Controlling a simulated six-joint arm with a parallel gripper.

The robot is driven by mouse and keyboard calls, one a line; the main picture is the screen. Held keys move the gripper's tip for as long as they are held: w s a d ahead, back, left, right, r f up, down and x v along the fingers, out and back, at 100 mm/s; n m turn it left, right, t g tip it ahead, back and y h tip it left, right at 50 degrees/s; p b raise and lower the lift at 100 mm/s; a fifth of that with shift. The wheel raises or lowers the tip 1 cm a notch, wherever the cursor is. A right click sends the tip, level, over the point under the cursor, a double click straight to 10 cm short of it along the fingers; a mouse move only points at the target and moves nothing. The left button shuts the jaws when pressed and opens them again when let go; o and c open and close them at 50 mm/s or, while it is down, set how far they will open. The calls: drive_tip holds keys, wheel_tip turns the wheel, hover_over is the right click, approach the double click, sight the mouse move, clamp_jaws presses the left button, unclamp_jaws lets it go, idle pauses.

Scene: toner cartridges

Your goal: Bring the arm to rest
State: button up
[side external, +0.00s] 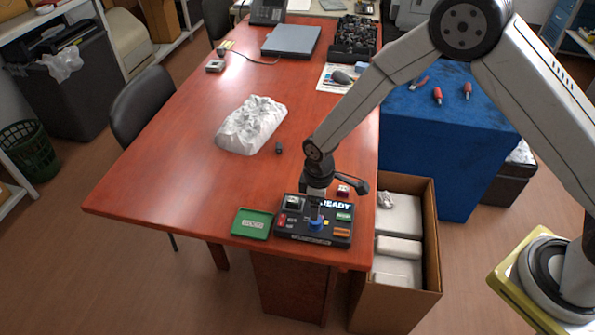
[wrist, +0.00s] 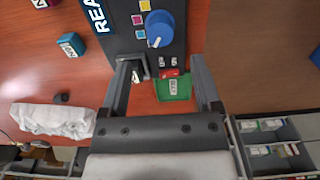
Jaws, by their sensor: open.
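My gripper (side external: 317,208) is over the black panel (side external: 285,232) at the front end of the red-brown table. The panel bears the word READY, a blue knob and several coloured parts. In the wrist view my gripper (wrist: 167,75) has its two fingers spread wide with nothing held between them. The panel (wrist: 125,40), its blue knob (wrist: 160,28) and a red part (wrist: 169,73) lie beyond the fingers. A green tray (side external: 252,223) with a pale label sits left of the panel; it also shows between the fingers in the wrist view (wrist: 185,92). Finger contact with the panel is unclear.
A crumpled white heap (side external: 252,125) lies mid-table beside a small dark object (side external: 279,148). A small red block (side external: 343,190) is behind the panel. An open cardboard box (side external: 432,240) with white packages stands right of the table. The table's left part is clear.

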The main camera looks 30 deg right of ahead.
drive_tip(key=shift+r, duration=0.6)
drive_tip(key=shift+d+r, duration=0.3)
drive_tip(key=shift+r, duration=0.1)
drive_tip(key=s+d+r+m+t, duration=0.2)
drive_tip(key=s+d+r+m, duration=0.7)
drive_tip(key=s+d+r, duration=0.5)
drive_tip(key=shift+s+r+t, duration=0.3)
drive_tip(key=shift+s, duration=0.15)
